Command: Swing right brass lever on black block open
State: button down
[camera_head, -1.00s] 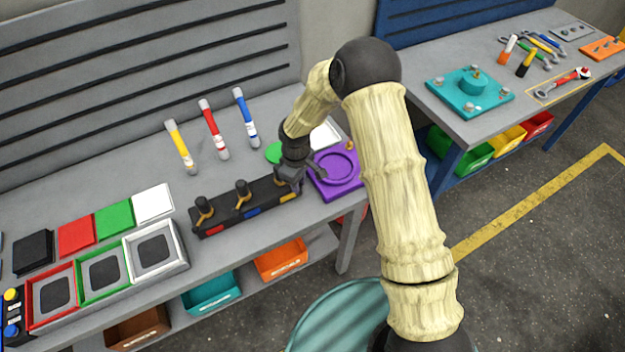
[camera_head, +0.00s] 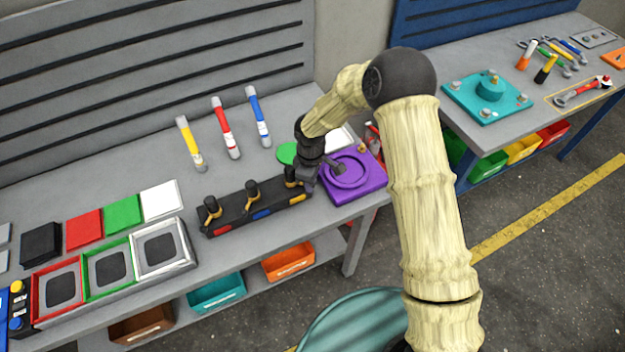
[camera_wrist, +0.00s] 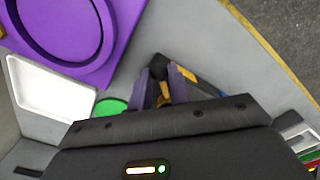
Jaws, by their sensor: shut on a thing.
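The black block (camera_head: 232,219) lies on the grey bench in the head view, with red, blue and yellow patches along its front. Left lever (camera_head: 211,208) and middle lever (camera_head: 252,190) stand on it, with dark knobs and brass parts. The right brass lever (camera_head: 291,176) is at the block's right end, partly hidden by my gripper (camera_head: 308,182). In the wrist view my gripper's fingers (camera_wrist: 164,90) are closed on the brass lever (camera_wrist: 164,95), which shows as a small yellow piece between them. A dark round knob is just beyond the fingertips.
The purple plate (camera_head: 370,183) with a round ring lies close to the block's right end. A green disc (camera_head: 287,152) and a white tray (camera_wrist: 40,90) lie behind my gripper. Bench space in front is narrow.

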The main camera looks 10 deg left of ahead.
jog(key=c, duration=1.3)
grip_release()
jog(key=shift+r, duration=0.15)
notch_tip(320, 180, up, 17)
jog(key=b, duration=0.3)
jog(key=shift+r, duration=0.1)
jog(key=s+d+m+t, duration=0.1)
jog(key=s+d+m, duration=0.3)
jog(key=d, duration=0.5)
jog(key=s+d+m, duration=0.5)
jog(key=d+m, duration=0.2)
jog(key=d, duration=0.3)
jog(key=s+d+m+t, duration=0.1)
jog(key=s+d+m, duration=0.4)
jog(key=d, duration=0.4)
jog(key=shift+s+d+f+m+t, duration=0.2)
jog(key=shift+m+t, duration=0.1)
jog(key=shift+m, duration=0.1)
